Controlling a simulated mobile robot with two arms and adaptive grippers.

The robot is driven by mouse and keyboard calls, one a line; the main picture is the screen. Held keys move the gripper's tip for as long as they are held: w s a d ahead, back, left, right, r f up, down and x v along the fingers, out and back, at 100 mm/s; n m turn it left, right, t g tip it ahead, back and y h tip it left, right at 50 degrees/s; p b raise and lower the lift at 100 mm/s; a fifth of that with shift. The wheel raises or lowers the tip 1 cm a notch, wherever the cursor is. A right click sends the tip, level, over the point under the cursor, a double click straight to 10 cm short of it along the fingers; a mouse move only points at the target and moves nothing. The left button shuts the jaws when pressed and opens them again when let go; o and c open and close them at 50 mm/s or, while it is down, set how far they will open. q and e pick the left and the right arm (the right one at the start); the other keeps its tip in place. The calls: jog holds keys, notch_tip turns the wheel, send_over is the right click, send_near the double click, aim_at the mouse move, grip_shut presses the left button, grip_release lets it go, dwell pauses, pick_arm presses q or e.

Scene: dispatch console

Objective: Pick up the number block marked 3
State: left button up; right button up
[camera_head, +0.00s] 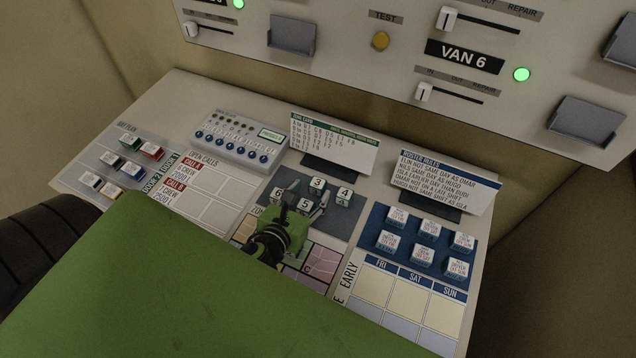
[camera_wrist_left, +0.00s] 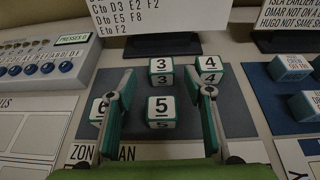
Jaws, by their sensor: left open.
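The number block marked 3 (camera_head: 317,185) is a green block with a white top, standing on a dark grey mat (camera_head: 338,222) at the back of a small group. In the left wrist view block 3 (camera_wrist_left: 161,70) stands behind block 5 (camera_wrist_left: 161,110), between and beyond my fingertips. Block 4 (camera_head: 343,195) is to its right, and block 6 (camera_head: 278,194) is to the left, partly hidden by a finger. My left gripper (camera_head: 300,197) is open, its fingers (camera_wrist_left: 166,85) on either side of block 5 with nothing held. My right gripper is not in view.
A white card on a stand (camera_head: 334,145) is behind the mat, and a roster rules card (camera_head: 443,182) stands to its right. A blue tray (camera_head: 408,263) of white-topped blocks lies right. A button panel (camera_head: 238,140) is at the left. The vertical console panel (camera_head: 340,60) rises behind.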

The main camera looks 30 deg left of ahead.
aim_at(317, 185)
pick_arm(q)
jog(key=shift+w, duration=0.4)
jog(key=shift+p+x, duration=0.75)
jog(key=shift+x, duration=1.6)
jog(key=shift+d, duration=0.15)
jog(key=c, duration=1.1)
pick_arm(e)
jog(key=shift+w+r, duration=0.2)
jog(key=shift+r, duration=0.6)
